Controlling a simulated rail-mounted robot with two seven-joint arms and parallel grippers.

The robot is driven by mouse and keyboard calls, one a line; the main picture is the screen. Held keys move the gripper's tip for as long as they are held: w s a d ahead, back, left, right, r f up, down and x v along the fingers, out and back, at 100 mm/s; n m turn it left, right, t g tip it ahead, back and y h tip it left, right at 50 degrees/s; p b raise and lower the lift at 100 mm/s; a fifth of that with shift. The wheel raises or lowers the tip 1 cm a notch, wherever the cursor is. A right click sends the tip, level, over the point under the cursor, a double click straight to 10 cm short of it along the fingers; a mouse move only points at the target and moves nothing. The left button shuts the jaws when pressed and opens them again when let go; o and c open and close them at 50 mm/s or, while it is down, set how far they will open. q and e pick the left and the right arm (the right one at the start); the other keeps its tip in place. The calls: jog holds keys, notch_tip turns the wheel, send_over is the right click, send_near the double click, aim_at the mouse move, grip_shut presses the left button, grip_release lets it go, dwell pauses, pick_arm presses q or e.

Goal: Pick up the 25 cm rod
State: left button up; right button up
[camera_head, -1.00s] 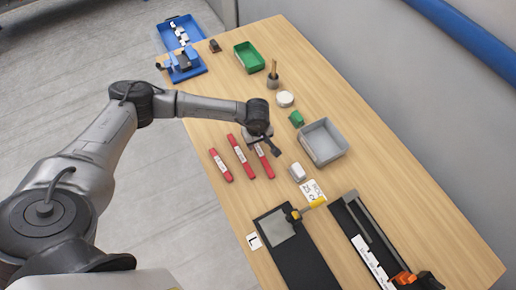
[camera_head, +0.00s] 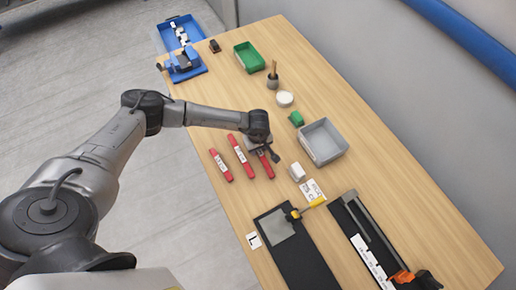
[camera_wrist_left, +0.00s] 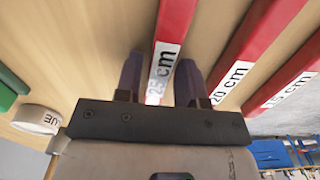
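The 25 cm rod (camera_head: 267,167) is red with a white label and lies on the table, partly hidden under my left gripper (camera_head: 270,153) in the head view. In the left wrist view the 25 cm rod (camera_wrist_left: 171,30) runs between the two dark fingers of my left gripper (camera_wrist_left: 159,82). The fingers are open, one on each side, with a gap visible beside the rod. The 20 cm rod (camera_head: 240,155) and the 15 cm rod (camera_head: 221,166) lie to its left in the head view. My right gripper is not in view.
A grey tray (camera_head: 341,150), a white block (camera_head: 297,172) and a green object (camera_head: 296,118) are right of the rods. A black board with a grey plate (camera_head: 281,227) lies nearer. A green tray (camera_head: 249,57) and blue tray (camera_head: 170,40) are at the far end.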

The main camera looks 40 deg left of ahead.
pick_arm(q)
grip_shut()
